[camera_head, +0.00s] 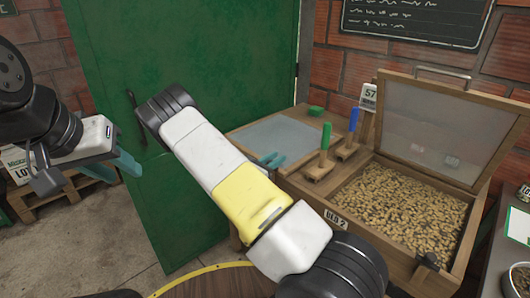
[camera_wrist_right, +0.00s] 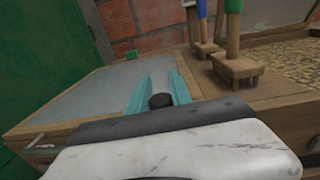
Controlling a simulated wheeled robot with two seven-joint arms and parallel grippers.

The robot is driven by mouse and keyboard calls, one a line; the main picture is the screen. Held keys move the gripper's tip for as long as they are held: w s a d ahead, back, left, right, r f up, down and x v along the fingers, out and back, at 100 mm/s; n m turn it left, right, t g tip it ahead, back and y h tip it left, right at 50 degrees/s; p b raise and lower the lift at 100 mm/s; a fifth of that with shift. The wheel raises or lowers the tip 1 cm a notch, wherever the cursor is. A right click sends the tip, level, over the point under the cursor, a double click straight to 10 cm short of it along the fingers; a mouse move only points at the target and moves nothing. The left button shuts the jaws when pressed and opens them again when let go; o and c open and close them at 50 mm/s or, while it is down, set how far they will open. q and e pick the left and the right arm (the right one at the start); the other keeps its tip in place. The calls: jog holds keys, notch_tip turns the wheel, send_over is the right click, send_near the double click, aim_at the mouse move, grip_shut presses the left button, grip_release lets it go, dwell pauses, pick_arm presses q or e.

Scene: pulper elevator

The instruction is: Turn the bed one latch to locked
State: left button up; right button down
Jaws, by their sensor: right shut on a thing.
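Bed one, a wooden box with a closed grey lid (camera_head: 274,136), stands left of the open bed. My right gripper (camera_head: 271,160) is at its near right corner, with teal fingers. In the right wrist view, the fingers (camera_wrist_right: 157,88) are on either side of a small dark round knob (camera_wrist_right: 161,101), which looks like the bed one latch. The gripper is shut on it. The rest of the latch and its turn angle are hidden. My left gripper (camera_head: 114,171) is open and empty at the left, away from the beds.
Bed two (camera_head: 338,219) stands open with beans (camera_head: 400,207) inside, its lid (camera_head: 436,128) raised. A green-handled tool (camera_head: 325,137) and a blue-handled tool (camera_head: 352,121) stand between the beds. A green door (camera_head: 185,80) is behind my arms.

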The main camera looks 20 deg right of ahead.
aim_at(270, 161)
jog(key=n+t+y, duration=0.2)
jog(key=t, duration=0.1)
jog(key=n+t+y, duration=0.1)
jog(key=shift+w+a+n+t+y, duration=0.25)
jog(key=shift+w+n+t+y, duration=0.05)
jog(key=shift+n+y, duration=0.1)
jog(key=n+t+y, duration=0.2)
jog(key=y, duration=0.1)
jog(key=n+y, duration=0.1)
jog(key=shift+w+a+n+t+y, duration=0.25)
jog(key=shift+a+n+t+y, duration=0.05)
jog(key=shift+a+t+y, duration=0.1)
jog(key=n+y, duration=0.2)
jog(key=y, duration=0.1)
jog(key=a+n+t+y, duration=0.1)
jog(key=n+y, duration=0.1)
jog(key=y, duration=0.1)
jog(key=shift+w+a+f+y, duration=0.1)
jog(key=shift+w+a+y, duration=0.05)
jog(key=shift+y, duration=0.25)
jog(key=shift+a+n+y, duration=0.1)
jog(key=shift+n+y, duration=0.6)
jog(key=shift+y, duration=0.1)
jog(key=shift+a+r+y, duration=0.1)
jog(key=shift+r+y, duration=0.1)
jog(key=shift+y, duration=0.1)
jog(key=c, duration=1.2)
grip_release()
jog(key=shift+c, duration=0.2)
jog(key=shift+f, duration=0.1)
